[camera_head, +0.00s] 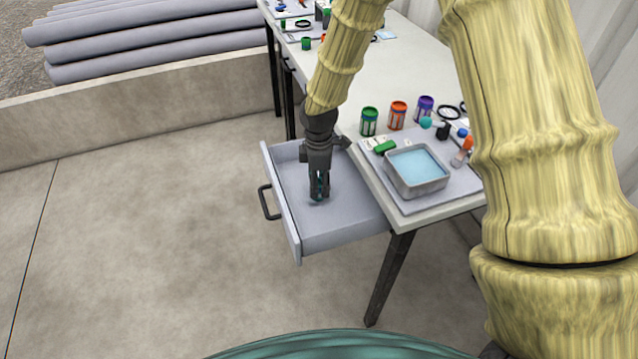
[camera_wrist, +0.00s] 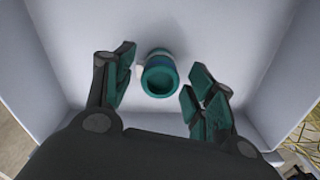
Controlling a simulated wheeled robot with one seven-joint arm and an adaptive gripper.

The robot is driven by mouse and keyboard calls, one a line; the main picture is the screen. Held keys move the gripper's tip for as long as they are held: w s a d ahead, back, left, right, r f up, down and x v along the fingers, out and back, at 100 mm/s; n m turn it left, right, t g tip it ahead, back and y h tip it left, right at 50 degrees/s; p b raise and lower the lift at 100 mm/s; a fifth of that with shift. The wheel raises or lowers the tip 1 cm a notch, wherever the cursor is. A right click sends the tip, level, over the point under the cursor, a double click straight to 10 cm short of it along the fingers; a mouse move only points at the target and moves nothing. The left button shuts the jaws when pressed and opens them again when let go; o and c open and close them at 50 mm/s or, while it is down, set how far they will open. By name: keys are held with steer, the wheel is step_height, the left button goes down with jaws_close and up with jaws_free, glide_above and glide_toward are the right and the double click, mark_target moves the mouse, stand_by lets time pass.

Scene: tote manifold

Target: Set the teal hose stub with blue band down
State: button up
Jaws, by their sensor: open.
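The teal hose stub (camera_wrist: 160,75) is in the wrist view, inside the open grey drawer (camera_head: 352,222), with its round open end facing the camera. My gripper (camera_head: 319,194) reaches down into the drawer. In the wrist view its two teal-padded fingers (camera_wrist: 160,80) are spread on either side of the stub, with visible gaps to both. In the head view the fingers largely hide the stub. The drawer floor and walls also show in the wrist view (camera_wrist: 65,25).
The drawer hangs out from the workbench (camera_head: 345,85). On the bench stand a grey tray with a blue-filled tub (camera_head: 418,170), a green can (camera_head: 369,121), an orange can (camera_head: 397,115) and a purple can (camera_head: 424,108). The drawer floor around the gripper looks clear.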

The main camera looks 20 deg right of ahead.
mark_target(319, 182)
step_height(319, 182, up, 11)
stand_by(0.4)
